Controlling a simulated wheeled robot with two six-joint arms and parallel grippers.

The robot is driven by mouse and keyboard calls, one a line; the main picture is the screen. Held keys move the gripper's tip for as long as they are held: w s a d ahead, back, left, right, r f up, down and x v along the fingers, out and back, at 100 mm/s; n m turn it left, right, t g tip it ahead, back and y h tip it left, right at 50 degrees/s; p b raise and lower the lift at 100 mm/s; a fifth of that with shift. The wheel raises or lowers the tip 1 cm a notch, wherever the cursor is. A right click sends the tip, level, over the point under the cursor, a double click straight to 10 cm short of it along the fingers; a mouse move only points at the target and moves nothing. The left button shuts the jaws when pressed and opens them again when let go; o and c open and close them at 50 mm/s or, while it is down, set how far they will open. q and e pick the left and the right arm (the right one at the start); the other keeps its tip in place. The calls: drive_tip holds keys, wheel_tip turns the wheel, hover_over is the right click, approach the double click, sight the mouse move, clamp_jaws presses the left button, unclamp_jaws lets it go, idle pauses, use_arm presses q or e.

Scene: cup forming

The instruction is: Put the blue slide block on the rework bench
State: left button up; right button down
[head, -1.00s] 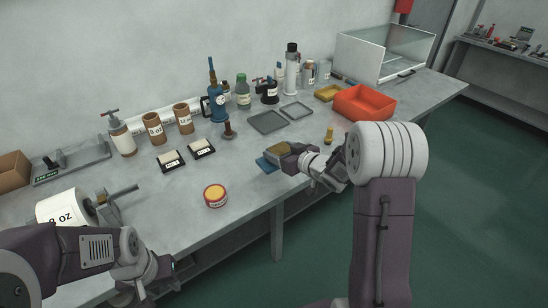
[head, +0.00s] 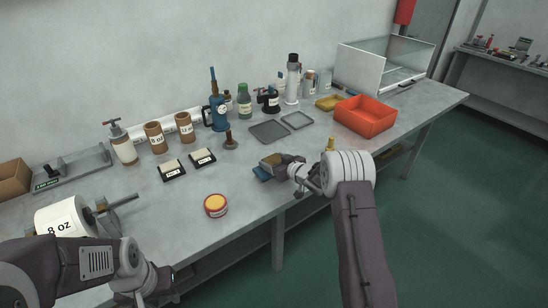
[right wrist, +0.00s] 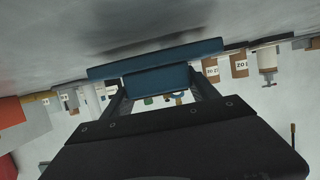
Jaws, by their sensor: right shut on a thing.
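The blue slide block (head: 262,173) is at the front edge of the long grey bench, partly hidden by my right gripper (head: 277,166). In the right wrist view the blue block (right wrist: 155,78) sits between the two fingers, and the gripper is shut on it. It is close to the bench top; I cannot tell whether it touches. My left gripper (head: 160,284) is low at the front left, apart from the block; its fingers are too unclear to judge. Another grey bench (head: 510,70) stands at the far right; I cannot tell which bench is the rework bench.
Flat grey trays (head: 269,131), an orange bin (head: 366,116) and a glass-sided box (head: 385,62) are behind. Bottles line the wall. Green floor (head: 450,200) is open at the right.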

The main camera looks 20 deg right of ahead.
drive_tip(key=shift+w+f, duration=0.15)
drive_tip(key=shift+f, duration=0.3)
drive_tip(key=shift+c, duration=1.1)
unclamp_jaws()
drive_tip(key=shift+s+f, duration=0.2)
drive_tip(key=shift+s+r, duration=0.15)
drive_tip(key=v, duration=1.1)
drive_tip(key=shift+s+d+r+b, duration=0.15)
drive_tip(key=shift+s+r+b, duration=0.05)
drive_tip(key=shift+s+b, duration=0.15)
